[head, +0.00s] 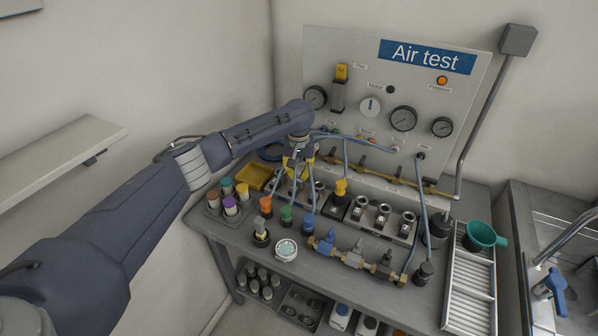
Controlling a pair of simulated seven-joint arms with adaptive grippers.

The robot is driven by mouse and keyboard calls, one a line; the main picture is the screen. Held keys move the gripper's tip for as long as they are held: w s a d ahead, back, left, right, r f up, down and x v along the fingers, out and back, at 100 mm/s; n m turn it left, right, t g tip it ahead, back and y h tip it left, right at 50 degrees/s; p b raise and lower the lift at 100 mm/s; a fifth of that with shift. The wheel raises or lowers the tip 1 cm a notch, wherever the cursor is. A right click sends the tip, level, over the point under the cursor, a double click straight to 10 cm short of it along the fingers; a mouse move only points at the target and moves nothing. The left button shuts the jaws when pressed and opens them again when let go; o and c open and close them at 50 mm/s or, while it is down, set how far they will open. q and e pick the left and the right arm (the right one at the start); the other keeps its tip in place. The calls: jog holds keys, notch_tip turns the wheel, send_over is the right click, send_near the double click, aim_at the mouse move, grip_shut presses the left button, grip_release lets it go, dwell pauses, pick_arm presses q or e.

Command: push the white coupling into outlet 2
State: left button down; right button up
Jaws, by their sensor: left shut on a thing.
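My left gripper (298,169) reaches down over the back left of the bench, in front of the panel. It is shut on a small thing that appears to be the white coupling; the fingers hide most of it. A row of metal outlets in grey blocks (383,211) runs across the bench, right of and below the gripper. A yellow coupling (341,188) stands upright at one of them. The outlet numbers are too small to read, and I cannot tell whether the held thing touches an outlet. My right gripper is not in view.
Orange (265,205), green (287,214) and blue (308,224) couplings stand in front, with hoses close by. A brass manifold with a blue valve (326,241) lies at the front edge. A gauge panel (353,58) stands behind. A green funnel (481,235) is at right.

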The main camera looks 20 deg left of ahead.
pick_arm(q)
jog(key=c, duration=1.4)
grip_release()
jog(key=r, duration=1.2)
jog(key=shift+s, duration=0.25)
